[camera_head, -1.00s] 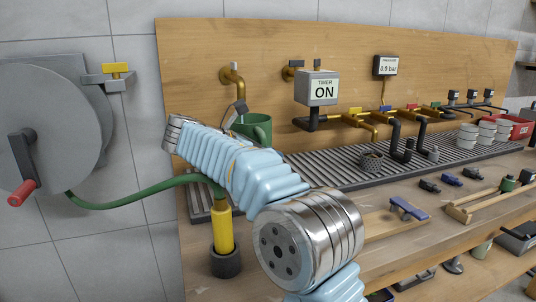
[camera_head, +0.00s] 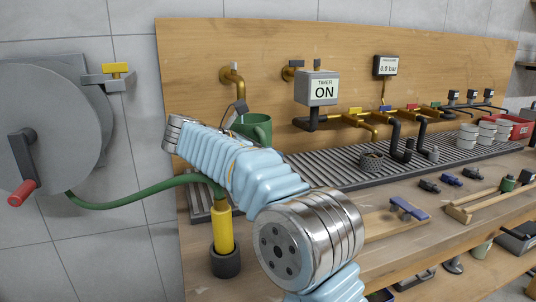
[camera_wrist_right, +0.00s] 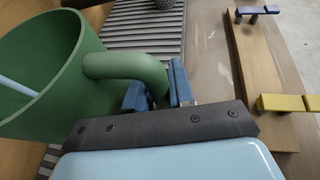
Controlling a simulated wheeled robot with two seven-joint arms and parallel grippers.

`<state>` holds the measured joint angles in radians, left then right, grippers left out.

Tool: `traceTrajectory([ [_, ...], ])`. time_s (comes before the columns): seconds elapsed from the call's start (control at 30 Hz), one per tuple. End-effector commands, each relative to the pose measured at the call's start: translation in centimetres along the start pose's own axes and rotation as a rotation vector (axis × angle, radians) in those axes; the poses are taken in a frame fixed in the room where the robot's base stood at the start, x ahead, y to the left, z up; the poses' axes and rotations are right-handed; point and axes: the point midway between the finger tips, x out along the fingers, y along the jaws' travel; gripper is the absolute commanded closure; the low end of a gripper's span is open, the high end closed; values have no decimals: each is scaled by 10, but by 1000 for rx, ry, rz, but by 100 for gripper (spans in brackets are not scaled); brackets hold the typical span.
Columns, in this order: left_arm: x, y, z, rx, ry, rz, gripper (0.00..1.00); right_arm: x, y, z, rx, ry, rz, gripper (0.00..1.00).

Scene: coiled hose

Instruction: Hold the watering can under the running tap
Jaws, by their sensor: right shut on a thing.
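The green watering can (camera_head: 262,122) is in the head view, below and slightly right of the brass tap (camera_head: 232,76), partly hidden by my right arm. In the right wrist view the can (camera_wrist_right: 50,75) fills the left side, with its open top showing. A pale blue streak (camera_wrist_right: 18,86), which looks like water, runs into the opening. My right gripper (camera_wrist_right: 157,90) is shut on the can's curved handle (camera_wrist_right: 125,66); in the head view my arm hides its fingers. My left gripper is not in view.
A slatted drain tray (camera_head: 330,168) runs along the bench under the pipes. A timer box (camera_head: 318,88) reads ON. The green hose (camera_head: 130,198) hangs from the reel (camera_head: 55,115) to a yellow nozzle (camera_head: 222,228) in a dark holder. Small parts lie at the right.

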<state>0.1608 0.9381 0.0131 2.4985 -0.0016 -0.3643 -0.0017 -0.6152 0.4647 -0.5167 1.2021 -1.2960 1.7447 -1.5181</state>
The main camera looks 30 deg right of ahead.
Motion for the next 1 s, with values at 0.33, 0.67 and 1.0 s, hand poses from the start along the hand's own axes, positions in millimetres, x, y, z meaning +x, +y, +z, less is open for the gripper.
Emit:
traceTrajectory([
  [0.33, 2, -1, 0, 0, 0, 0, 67, 36, -24, 16, 4, 2, -1, 100],
  [0.67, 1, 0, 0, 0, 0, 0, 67, 58, -37, 25, 2, -1, 1, 100],
  [1.0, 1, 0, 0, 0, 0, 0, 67, 58, -37, 24, 2, -1, 1, 100],
])
